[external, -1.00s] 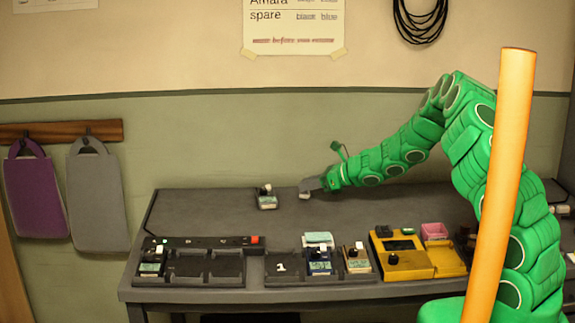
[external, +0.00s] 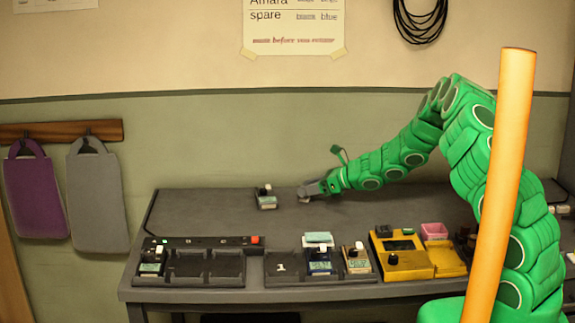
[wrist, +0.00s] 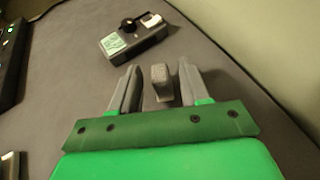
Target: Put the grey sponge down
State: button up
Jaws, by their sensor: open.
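The grey sponge (wrist: 161,82) is a small grey block in the wrist view. It stands on the dark grey table top between my gripper's two fingers, with a gap on each side. My gripper (wrist: 155,88) is open around it and low over the table. In the external view my gripper (external: 309,190) is at the middle of the table's back half, and the sponge cannot be told apart clearly from the fingers there.
A small grey device with a pale label (wrist: 130,38) lies just beyond my gripper; it also shows in the external view (external: 266,200). Along the front stand black trays (external: 203,268) with small devices and a yellow unit (external: 405,258). The table's back left is clear.

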jog(key=v, duration=1.2)
jog(key=shift+r, duration=0.1)
jog(key=shift+r, duration=0.1)
